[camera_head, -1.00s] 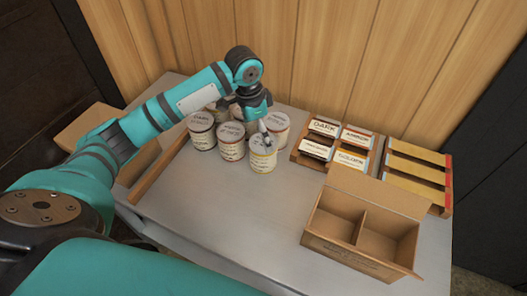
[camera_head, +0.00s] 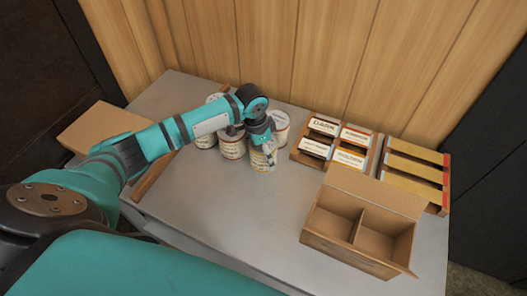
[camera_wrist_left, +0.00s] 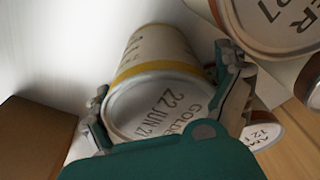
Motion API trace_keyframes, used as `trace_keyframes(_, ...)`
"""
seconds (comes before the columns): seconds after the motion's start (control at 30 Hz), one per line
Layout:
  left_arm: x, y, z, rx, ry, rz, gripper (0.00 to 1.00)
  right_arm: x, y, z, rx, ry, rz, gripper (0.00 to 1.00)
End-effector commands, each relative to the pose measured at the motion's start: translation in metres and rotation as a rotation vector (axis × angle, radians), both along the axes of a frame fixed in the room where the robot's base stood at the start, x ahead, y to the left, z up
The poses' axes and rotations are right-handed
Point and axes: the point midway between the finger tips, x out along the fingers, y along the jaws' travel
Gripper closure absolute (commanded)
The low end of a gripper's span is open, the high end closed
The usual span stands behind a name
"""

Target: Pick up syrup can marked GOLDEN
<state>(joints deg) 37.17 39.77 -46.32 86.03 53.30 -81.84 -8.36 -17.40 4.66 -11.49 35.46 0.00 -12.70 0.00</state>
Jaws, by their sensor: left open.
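The syrup can marked GOLDEN (camera_wrist_left: 145,55) is pale with a yellow band, and "GOLDEN 22 JUN" shows partly on its lid in the left wrist view. In the head view this can (camera_head: 257,161) stands at the front of the can group, partly hidden by my gripper. My left gripper (camera_head: 265,150) is over it from above, its jaws open; in the left wrist view the fingers (camera_wrist_left: 164,82) lie on either side of the lid. I cannot tell if they touch it. My right gripper is not in view.
Several other cans (camera_head: 232,149) stand close behind and left; one (camera_wrist_left: 280,22) is near a finger in the left wrist view. A divided cardboard box (camera_head: 335,249) and label racks (camera_head: 310,158) stand right. The grey table (camera_head: 235,215) is clear in front.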

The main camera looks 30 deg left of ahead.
Motion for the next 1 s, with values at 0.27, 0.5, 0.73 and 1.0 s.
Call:
trace_keyframes(0.27,0.0001,0.0001,0.0004,0.000,0.000,0.000,0.31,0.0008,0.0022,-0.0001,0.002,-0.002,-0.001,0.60)
trace_keyframes(0.5,0.0000,0.0000,0.0006,0.000,0.000,0.000,0.63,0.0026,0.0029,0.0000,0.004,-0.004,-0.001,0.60)
trace_keyframes(0.73,0.0015,-0.0001,0.0026,-0.001,-0.004,0.000,0.71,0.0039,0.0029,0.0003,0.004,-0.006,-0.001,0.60)
trace_keyframes(1.0,0.0016,0.0000,0.0043,-0.001,-0.004,0.000,0.71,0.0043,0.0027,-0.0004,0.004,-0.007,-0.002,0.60)
